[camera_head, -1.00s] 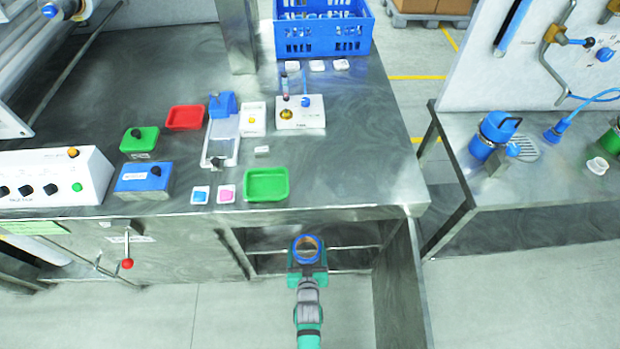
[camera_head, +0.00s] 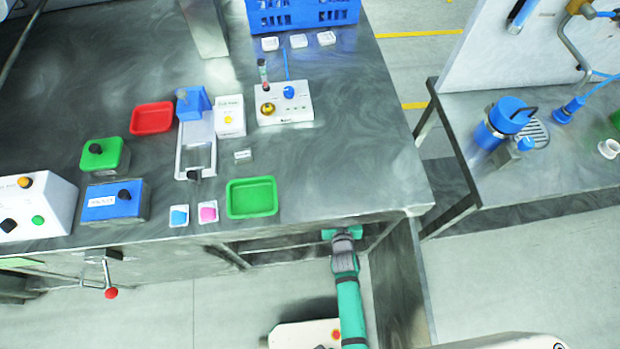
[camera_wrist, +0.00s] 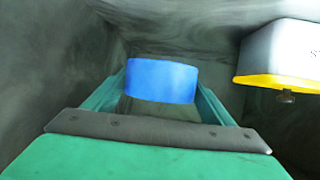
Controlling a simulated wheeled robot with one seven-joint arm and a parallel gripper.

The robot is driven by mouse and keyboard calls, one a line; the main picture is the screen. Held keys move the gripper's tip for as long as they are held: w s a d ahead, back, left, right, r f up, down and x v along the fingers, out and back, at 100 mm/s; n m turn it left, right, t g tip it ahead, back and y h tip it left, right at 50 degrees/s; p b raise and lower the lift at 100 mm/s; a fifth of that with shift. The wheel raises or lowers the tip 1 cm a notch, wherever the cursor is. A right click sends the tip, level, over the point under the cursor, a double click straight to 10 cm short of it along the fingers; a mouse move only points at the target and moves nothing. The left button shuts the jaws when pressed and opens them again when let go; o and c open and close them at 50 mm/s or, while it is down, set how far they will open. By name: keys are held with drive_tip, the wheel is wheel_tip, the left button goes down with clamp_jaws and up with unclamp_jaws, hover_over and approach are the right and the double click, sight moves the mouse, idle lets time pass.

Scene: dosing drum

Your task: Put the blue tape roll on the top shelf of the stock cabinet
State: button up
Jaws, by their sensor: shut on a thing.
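The blue tape roll (camera_wrist: 162,80) is held between the two fingers of my gripper (camera_wrist: 162,92) in the wrist view. My gripper is shut on it, inside a grey metal compartment. In the head view my green arm reaches into the open front of the stock cabinet (camera_head: 290,250) under the bench top. There the bench edge hides the roll and the fingertips. I cannot tell whether the roll touches a shelf surface.
A white and yellow box (camera_wrist: 284,55) with a small knob below it is close on the right in the wrist view. The open cabinet door (camera_head: 400,285) stands right of my arm. A green tray (camera_head: 251,197) lies on the bench above.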

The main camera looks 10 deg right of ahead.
drive_tip(key=shift+f, duration=5)
drive_tip(key=o, duration=1.1)
drive_tip(key=shift+f, duration=0.1)
drive_tip(key=shift+s+d+r, duration=0.1)
drive_tip(key=shift+s+r, duration=0.1)
drive_tip(key=shift+s, duration=0.05)
drive_tip(key=v, duration=1.1)
drive_tip(key=shift+s+r, duration=0.15)
drive_tip(key=shift+s, duration=0.05)
